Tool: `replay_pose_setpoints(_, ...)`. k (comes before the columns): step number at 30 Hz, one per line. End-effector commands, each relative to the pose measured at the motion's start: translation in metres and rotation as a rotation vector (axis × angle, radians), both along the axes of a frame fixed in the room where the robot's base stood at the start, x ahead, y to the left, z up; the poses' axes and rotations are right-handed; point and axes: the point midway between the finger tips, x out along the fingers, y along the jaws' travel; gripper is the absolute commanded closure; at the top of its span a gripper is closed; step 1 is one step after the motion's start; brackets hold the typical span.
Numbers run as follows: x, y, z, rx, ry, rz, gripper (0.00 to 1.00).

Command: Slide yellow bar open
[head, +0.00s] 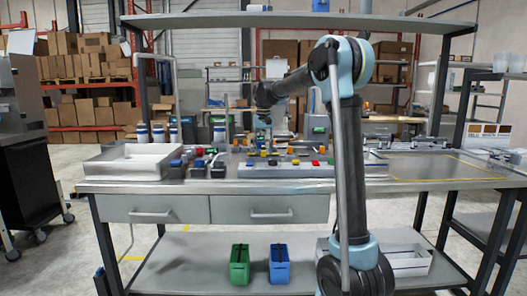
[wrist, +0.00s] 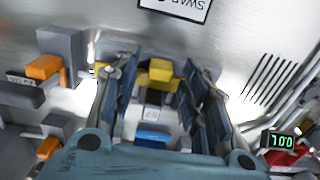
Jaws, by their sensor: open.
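In the wrist view a yellow bar (wrist: 160,72) sits in a grey fixture on the metal panel, with a second yellow piece just left of it. My gripper (wrist: 163,78) is open, one finger on each side of the yellow bar. I cannot tell whether either finger touches it. In the head view my gripper (head: 263,128) hangs over the row of fixtures on the bench. Several small yellow pieces show below it there, and I cannot tell which is the bar.
A blue piece (wrist: 152,138) lies below the yellow bar, between the fingers. Orange pieces (wrist: 43,67) on grey blocks are at the left. A green-digit display (wrist: 281,141) is at the right. A grey tray (head: 130,160) stands on the bench's left; the bench's right (head: 425,168) is mostly clear.

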Motion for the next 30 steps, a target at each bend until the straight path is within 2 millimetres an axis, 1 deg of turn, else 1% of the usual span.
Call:
replay_pose_setpoints(8, 0.0, 0.0, -0.001, 0.0, 0.0, 0.0, 0.58)
replay_pose_setpoints(11, 0.0, 0.0, -0.001, 0.0, 0.0, 0.0, 0.79)
replay_pose_setpoints(12, 0.0, 0.0, -0.001, 0.0, 0.0, 0.0, 0.88)
replay_pose_setpoints(14, 0.0, 0.0, -0.001, 0.0, 0.0, 0.0, 1.0)
replay_pose_setpoints(20, -0.001, 0.0, -0.001, 0.0, 0.0, 0.0, 1.0)
replay_pose_setpoints(27, -0.018, -0.001, -0.001, 0.0, 0.001, 0.001, 1.0)
replay_pose_setpoints(30, -0.019, -0.001, -0.001, 0.0, 0.002, 0.001, 1.0)
